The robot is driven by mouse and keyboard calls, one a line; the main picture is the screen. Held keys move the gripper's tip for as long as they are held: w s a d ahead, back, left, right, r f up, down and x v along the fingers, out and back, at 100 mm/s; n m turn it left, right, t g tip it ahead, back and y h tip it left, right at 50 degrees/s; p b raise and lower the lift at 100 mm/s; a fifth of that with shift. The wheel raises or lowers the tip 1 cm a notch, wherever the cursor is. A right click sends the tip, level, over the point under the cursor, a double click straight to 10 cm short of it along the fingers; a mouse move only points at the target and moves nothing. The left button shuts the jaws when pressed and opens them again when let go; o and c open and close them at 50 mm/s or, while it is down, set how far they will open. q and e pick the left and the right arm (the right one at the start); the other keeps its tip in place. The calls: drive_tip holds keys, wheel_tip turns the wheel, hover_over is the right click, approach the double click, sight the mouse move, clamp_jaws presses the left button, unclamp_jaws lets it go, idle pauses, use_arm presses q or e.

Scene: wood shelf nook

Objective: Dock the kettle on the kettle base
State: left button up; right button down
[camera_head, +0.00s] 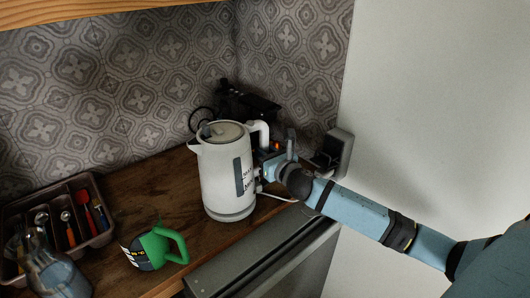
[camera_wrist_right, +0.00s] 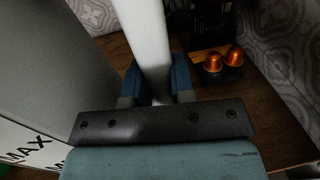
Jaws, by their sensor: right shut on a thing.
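The white kettle (camera_head: 222,178) stands upright at the middle of the wooden counter, its spout to the left and its handle to the right. My right gripper (camera_head: 266,164) reaches in from the right at the handle. In the right wrist view the gripper (camera_wrist_right: 155,85) is shut on the white handle (camera_wrist_right: 148,40), with a finger on each side. The kettle's body (camera_wrist_right: 45,75) fills the left of that view. A grey ring shows at the kettle's bottom. I cannot tell whether it is the kettle base or the kettle's own foot.
A green mug (camera_head: 157,247) stands in front of the kettle. A cutlery tray (camera_head: 98,240) and a glass-like vessel (camera_head: 58,277) are at the left. A black appliance (camera_head: 243,102) stands behind. Orange capsules (camera_wrist_right: 213,61) lie beyond the handle. A pale cord (camera_head: 282,196) runs right of the kettle.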

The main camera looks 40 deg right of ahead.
idle(0.3)
drive_tip(key=shift+f+b, duration=0.35)
drive_tip(key=shift+f, duration=0.2)
drive_tip(key=c, duration=1.3)
unclamp_jaws()
drive_tip(key=shift+o, duration=0.2)
drive_tip(key=shift+f, duration=0.1)
drive_tip(key=shift+s, duration=1.3)
drive_tip(key=s+p, duration=0.1)
drive_tip(key=s, duration=0.7)
drive_tip(key=shift+s+a, duration=0.2)
drive_tip(key=shift+a, duration=0.05)
